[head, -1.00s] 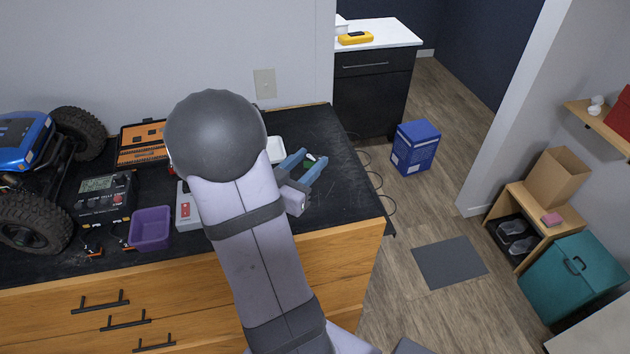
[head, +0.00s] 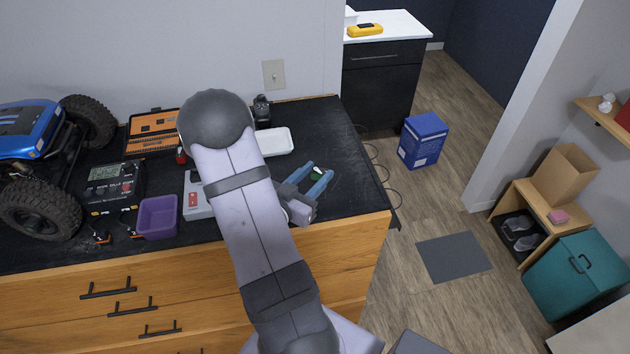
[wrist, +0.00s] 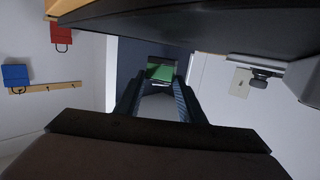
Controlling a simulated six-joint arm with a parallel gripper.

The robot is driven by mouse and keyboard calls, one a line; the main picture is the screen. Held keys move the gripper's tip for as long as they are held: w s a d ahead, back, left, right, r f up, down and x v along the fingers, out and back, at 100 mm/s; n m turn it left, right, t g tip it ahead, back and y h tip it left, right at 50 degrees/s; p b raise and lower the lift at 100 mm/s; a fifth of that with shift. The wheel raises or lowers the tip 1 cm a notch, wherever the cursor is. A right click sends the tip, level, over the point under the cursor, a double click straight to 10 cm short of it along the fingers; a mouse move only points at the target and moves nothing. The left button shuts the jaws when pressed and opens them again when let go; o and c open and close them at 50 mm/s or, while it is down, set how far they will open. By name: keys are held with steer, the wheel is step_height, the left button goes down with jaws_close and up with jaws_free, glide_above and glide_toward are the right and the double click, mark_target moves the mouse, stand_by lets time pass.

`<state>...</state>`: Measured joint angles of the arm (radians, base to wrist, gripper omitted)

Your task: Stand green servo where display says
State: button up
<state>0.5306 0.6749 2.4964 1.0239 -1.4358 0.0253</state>
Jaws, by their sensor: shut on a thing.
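My gripper (head: 319,172) is shut on the green servo (head: 317,175), near the right end of the black worktop. The servo also shows in the wrist view (wrist: 160,72), pinched between the fingertips. In the head view the fingers hide part of it. I cannot tell its exact height over the worktop. The display is the screen (head: 104,171) of a black box at the left of the worktop. Its writing is too small to read.
A white tray (head: 287,142) lies behind my gripper, with a small black object (head: 262,110) behind that. A purple bin (head: 157,218), an orange case (head: 150,145) and a blue crawler (head: 35,135) stand to the left. The worktop's right edge is close to my gripper.

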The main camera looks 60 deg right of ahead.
steer(key=shift+f, duration=1.3)
steer(key=shift+f, duration=0.2)
steer(key=o, duration=1.1)
steer(key=shift+r, duration=0.1)
steer(key=shift+r, duration=0.2)
steer(key=shift+w+a+f, duration=0.1)
steer(key=shift+a+f, duration=0.05)
steer(key=shift+a, duration=0.1)
steer(key=a, duration=0.3)
steer(key=a+r+p, duration=0.1)
steer(key=a, duration=0.3)
steer(key=a+r+p, duration=0.1)
steer(key=a, duration=0.3)
steer(key=shift+a, duration=0.2)
